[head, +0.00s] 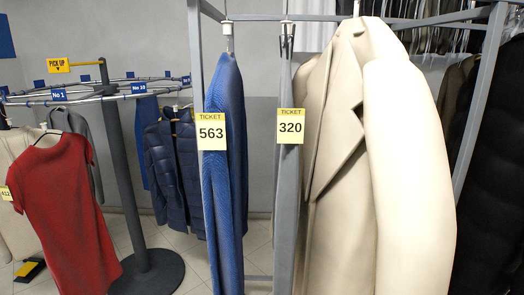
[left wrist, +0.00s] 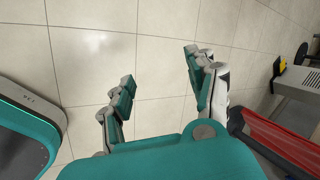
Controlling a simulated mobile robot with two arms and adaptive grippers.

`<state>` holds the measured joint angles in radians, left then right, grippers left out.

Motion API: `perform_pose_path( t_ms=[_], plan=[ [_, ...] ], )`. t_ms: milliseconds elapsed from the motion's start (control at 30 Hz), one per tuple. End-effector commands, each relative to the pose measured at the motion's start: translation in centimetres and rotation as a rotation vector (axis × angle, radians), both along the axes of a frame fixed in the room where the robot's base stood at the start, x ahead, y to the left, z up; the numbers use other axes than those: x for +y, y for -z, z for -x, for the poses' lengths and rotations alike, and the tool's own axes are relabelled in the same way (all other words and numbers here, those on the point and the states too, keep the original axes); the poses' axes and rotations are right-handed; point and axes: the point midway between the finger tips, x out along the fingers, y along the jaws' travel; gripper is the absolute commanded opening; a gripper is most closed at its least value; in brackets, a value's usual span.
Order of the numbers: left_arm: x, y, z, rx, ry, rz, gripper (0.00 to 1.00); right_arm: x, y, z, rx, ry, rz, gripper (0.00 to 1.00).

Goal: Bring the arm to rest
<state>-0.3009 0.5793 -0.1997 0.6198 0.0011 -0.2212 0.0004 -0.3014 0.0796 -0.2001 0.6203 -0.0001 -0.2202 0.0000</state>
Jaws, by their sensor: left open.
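My left gripper (left wrist: 158,67) shows in the left wrist view. Its two teal and grey fingers are spread wide apart with nothing between them, and pale floor tiles show behind them. Neither of my grippers is in the head view. My right gripper is in neither view.
A metal rack (head: 200,180) close in front holds a blue garment (head: 225,190) tagged 563, a grey one tagged 320 and a cream coat (head: 400,170). At left, a round rail (head: 70,98) carries a red dress (head: 68,200) and a navy jacket (head: 172,165). Open floor lies beyond my left fingers.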

Motion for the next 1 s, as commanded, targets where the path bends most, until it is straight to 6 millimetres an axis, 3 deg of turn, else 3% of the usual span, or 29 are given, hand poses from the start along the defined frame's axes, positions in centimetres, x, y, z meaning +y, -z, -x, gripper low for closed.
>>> perform_pose_path(
  t_ms=[33,200,300,400,600,633,700,800,1000],
  plan=[
    [-4.1,2.0,0.6,0.0,-0.017,0.056,0.58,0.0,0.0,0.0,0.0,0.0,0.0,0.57],
    [-16.2,6.5,2.0,-0.001,-0.065,0.213,0.58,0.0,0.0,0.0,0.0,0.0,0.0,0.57],
    [-22.9,8.1,2.4,-0.001,-0.091,0.296,0.58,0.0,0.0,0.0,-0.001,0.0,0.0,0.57],
    [-28.6,9.0,2.7,-0.002,-0.112,0.365,0.58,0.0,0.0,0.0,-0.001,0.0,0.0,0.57],
    [-37.5,9.7,2.9,-0.002,-0.146,0.473,0.58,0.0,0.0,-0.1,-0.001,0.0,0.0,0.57],
    [-38.6,9.7,2.9,-0.002,-0.15,0.487,0.58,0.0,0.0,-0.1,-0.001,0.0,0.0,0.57],
    [-37.8,12.3,2.9,-0.002,-0.148,0.477,0.58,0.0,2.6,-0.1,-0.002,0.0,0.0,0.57],
    [-37.9,13.9,2.9,-0.002,-0.148,0.478,0.58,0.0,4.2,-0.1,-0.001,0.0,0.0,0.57],
    [-37.8,15.0,2.9,-0.002,-0.147,0.477,0.58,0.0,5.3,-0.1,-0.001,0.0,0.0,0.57]
  ],
)
